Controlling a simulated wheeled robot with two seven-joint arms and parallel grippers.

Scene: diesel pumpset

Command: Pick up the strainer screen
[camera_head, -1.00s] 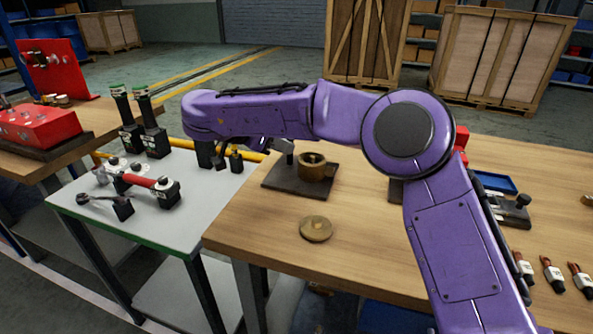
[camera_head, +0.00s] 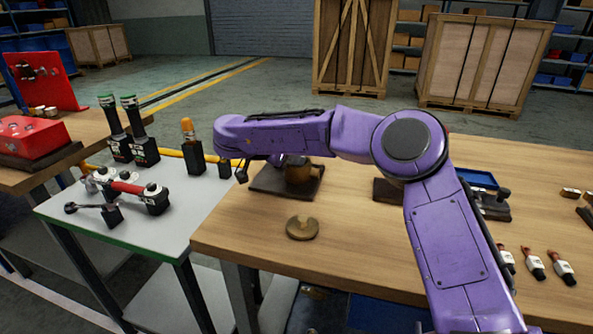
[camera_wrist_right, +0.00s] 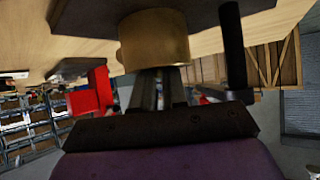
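A brass cylindrical housing (camera_head: 298,172) stands on a dark plate (camera_head: 270,182) on the wooden bench. My right forearm and wrist cross in front of its top, so its opening is hidden. The strainer screen cannot be made out in either view. In the right wrist view, which looks upside down, my right gripper (camera_wrist_right: 160,90) points at the brass housing (camera_wrist_right: 153,38) and its fingers are close to it. Whether they touch it or hold anything is unclear. A notched brass disc (camera_head: 302,228) lies flat on the bench in front of the plate. My left gripper is out of view.
A dark upright post (camera_wrist_right: 232,45) stands close beside the gripper in the right wrist view. A grey side table (camera_head: 150,225) at left carries a red-handled tool (camera_head: 130,188) and several black holders. A blue tray (camera_head: 477,178) sits at right. The bench's front middle is clear.

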